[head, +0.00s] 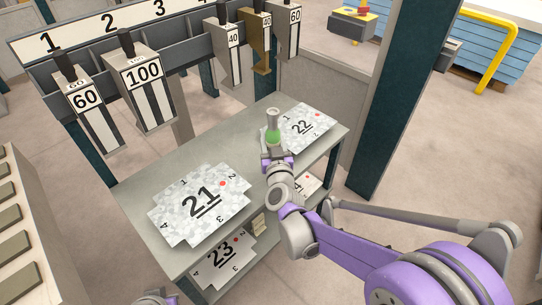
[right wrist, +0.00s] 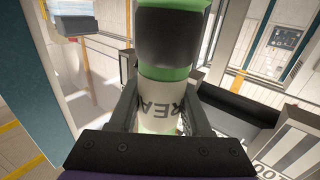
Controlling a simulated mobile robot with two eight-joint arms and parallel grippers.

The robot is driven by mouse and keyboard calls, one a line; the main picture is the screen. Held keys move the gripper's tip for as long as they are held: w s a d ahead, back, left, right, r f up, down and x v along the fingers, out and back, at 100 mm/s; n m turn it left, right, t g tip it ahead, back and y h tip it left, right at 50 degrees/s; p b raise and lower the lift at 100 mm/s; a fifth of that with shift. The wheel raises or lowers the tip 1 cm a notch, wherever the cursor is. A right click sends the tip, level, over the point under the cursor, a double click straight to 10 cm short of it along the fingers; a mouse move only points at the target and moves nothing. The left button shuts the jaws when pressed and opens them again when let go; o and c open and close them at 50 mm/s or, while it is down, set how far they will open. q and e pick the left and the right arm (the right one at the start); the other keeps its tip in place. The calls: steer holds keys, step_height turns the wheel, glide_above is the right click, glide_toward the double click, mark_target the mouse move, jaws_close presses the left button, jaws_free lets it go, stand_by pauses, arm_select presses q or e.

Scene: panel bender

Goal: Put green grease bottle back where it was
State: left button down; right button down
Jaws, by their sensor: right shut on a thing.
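The green grease bottle (head: 272,131) is held upright, or nearly so, by my right gripper (head: 276,160) over the steel table, between the sheets marked 21 and 22. In the right wrist view the bottle (right wrist: 165,95) has a white label with the letters "REA", green parts and a dark band. The dark fingers of my right gripper (right wrist: 163,115) press on both its sides. I cannot tell if its base touches the table. Only a small piece of my left arm shows at the bottom edge of the head view; its gripper is out of sight.
The steel table (head: 150,185) carries sheet 21 (head: 200,205) and sheet 22 (head: 305,125); sheet 23 (head: 222,262) lies on the lower shelf. A numbered rack (head: 125,40) with hanging tools stands behind. A dark post (head: 390,100) rises at the right.

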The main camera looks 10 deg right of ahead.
steer(key=shift+w+f+b, duration=0.1)
steer(key=shift+f+b, duration=0.3)
steer(key=shift+f, duration=2.45)
steer(key=shift+f, duration=0.2)
steer(key=shift+c, duration=1.8)
jaws_free()
steer(key=shift+r, duration=0.1)
